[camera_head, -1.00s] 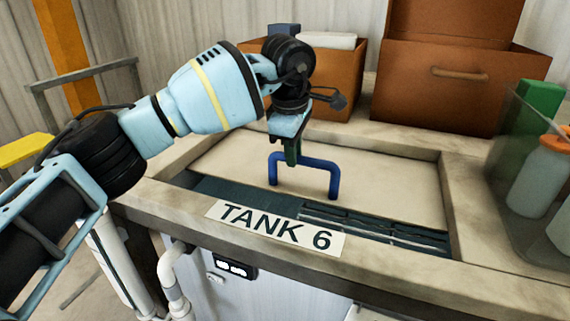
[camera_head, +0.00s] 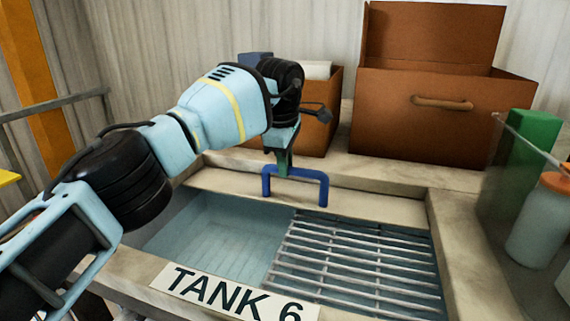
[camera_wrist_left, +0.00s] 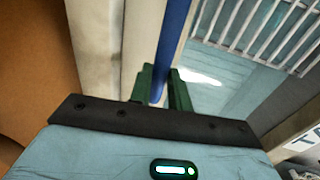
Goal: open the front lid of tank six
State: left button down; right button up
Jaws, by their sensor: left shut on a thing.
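Tank six (camera_head: 215,240) is a pale basin with a "TANK 6" label (camera_head: 230,297) on its front rim. Its beige lid (camera_head: 370,207) sits toward the back, leaving most of the opening uncovered. A blue U-shaped handle (camera_head: 324,190) stands on the lid. My left gripper (camera_head: 282,168) is shut on the handle's top bar. In the left wrist view the green fingers (camera_wrist_left: 162,90) sit on either side of the blue bar (camera_wrist_left: 172,45). My right gripper is not in view.
A metal rack (camera_head: 350,258) lies in the right part of the tank. Brown boxes (camera_head: 430,115) stand on the ledge behind. A clear bin at the right holds a green block (camera_head: 533,135) and an orange-capped bottle (camera_head: 540,215).

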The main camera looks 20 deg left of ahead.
pick_arm(q)
jog(key=c, duration=1.3)
grip_release()
notch_tip(320, 180, up, 8)
jog(key=s, duration=0.1)
jog(key=shift+s+f, duration=0.15)
jog(key=shift+s, duration=0.15)
jog(key=shift+f, duration=0.1)
